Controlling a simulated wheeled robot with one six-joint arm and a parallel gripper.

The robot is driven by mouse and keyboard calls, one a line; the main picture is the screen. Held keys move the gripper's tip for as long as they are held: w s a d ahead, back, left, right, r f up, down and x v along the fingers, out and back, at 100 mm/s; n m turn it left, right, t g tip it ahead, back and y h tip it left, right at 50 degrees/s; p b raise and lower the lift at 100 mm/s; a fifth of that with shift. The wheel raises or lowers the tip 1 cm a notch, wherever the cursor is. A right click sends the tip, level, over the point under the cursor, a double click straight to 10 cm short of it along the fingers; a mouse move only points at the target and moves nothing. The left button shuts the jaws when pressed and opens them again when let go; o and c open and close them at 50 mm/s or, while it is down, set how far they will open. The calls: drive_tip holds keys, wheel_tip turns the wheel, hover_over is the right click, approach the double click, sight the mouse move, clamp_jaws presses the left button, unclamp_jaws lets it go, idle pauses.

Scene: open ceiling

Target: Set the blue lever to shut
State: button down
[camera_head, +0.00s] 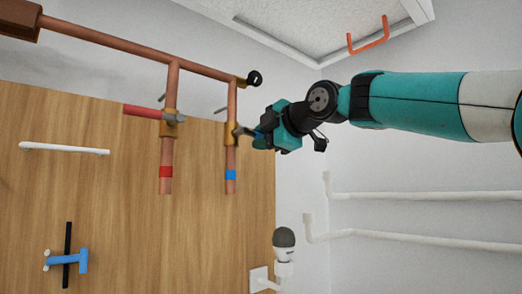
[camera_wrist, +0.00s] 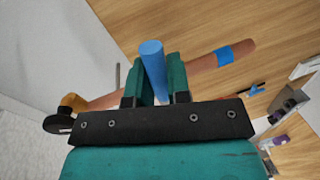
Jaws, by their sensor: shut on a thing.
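The blue lever (camera_wrist: 153,62) shows between my gripper's two green fingers in the wrist view. My gripper (camera_wrist: 154,75) is shut on it, one finger on each side. In the head view my gripper (camera_head: 252,137) is at the valve on the right copper pipe (camera_head: 231,155), just right of that pipe. The lever is mostly hidden there by the gripper. It seems to stick out to the right, crosswise to the pipe. A blue band (camera_head: 230,175) is on this pipe below the valve, and it also shows in the wrist view.
A red lever (camera_head: 144,110) points left from the left pipe's valve (camera_head: 172,118). A copper pipe (camera_head: 125,47) runs across above both. White pipes (camera_head: 420,196) line the right wall.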

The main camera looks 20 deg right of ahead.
drive_tip(key=shift+r+n+b, duration=0.3)
drive_tip(key=shift+r+n, duration=0.05)
drive_tip(key=shift+n, duration=0.45)
drive_tip(key=c, duration=1.1)
unclamp_jaws()
drive_tip(key=shift+r, duration=0.1)
drive_tip(key=shift+d, duration=0.1)
drive_tip(key=b+v, duration=0.1)
drive_tip(key=v, duration=1.6)
drive_tip(key=shift+s+b, duration=0.25)
drive_tip(key=shift+b, duration=0.1)
